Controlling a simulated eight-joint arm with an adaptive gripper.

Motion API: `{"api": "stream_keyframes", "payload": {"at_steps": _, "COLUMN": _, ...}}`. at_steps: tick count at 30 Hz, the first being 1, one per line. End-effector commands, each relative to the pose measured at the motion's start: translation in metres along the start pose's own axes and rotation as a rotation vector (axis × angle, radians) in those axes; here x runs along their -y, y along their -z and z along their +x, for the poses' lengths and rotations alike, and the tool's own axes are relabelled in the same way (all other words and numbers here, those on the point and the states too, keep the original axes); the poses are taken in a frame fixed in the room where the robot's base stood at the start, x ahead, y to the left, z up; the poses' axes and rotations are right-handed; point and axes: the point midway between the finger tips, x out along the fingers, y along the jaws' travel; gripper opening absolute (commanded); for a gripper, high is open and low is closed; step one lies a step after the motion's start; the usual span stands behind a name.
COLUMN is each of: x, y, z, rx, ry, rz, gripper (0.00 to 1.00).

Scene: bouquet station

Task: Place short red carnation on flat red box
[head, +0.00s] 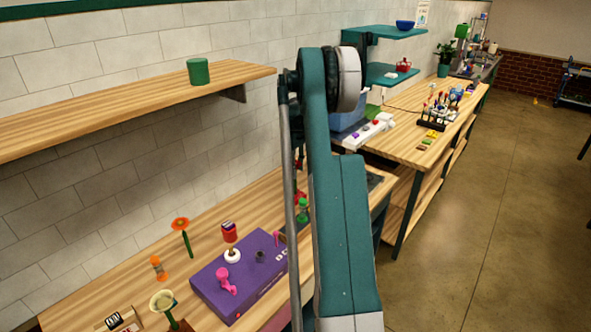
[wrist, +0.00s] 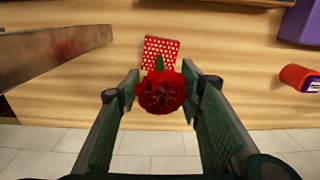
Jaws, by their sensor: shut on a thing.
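The short red carnation (wrist: 160,95) shows in the wrist view with its round ruffled head toward the camera and its green stem (wrist: 159,63) pointing away. My gripper (wrist: 161,76) is shut on it, with one dark green finger on either side. The flat red box (wrist: 165,46), patterned with white dots, lies on the wooden table just beyond the carnation. The flower's head and stem cover part of the box's near edge, and I cannot tell the gap between them. In the head view my arm hides the gripper and the box.
A grey slab (wrist: 60,50) with a reddish reflection stands at left in the wrist view. A red and purple container (wrist: 298,77) and a purple box edge (wrist: 300,22) are at right. The head view shows the purple box (head: 238,275) bearing several small items, and an orange flower (head: 181,225).

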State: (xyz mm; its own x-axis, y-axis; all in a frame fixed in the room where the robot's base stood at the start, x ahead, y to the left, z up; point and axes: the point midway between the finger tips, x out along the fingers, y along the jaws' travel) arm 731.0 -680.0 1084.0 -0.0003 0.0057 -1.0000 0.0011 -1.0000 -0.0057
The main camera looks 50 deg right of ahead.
Motion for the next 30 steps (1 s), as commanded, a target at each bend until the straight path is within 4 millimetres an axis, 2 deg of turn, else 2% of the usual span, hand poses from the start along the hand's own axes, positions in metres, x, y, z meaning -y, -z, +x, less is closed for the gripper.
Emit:
{"api": "stream_keyframes", "payload": {"at_steps": 11, "x": -0.0001, "y": 0.0, "z": 0.0036, "rx": 0.0, "ry": 0.0, "rz": 0.0, "gripper": 0.25}}
{"api": "stream_keyframes", "payload": {"at_steps": 12, "x": -0.0001, "y": 0.0, "z": 0.0034, "rx": 0.0, "ry": 0.0, "rz": 0.0, "gripper": 0.39}}
{"api": "stream_keyframes", "payload": {"at_steps": 15, "x": -0.0001, "y": 0.0, "z": 0.0028, "rx": 0.0, "ry": 0.0, "rz": 0.0, "gripper": 0.51}}
{"api": "stream_keyframes", "payload": {"at_steps": 30, "x": 0.0, "y": 0.0, "z": -0.0015, "rx": 0.0, "ry": 0.0, "rz": 0.0, "gripper": 0.51}}
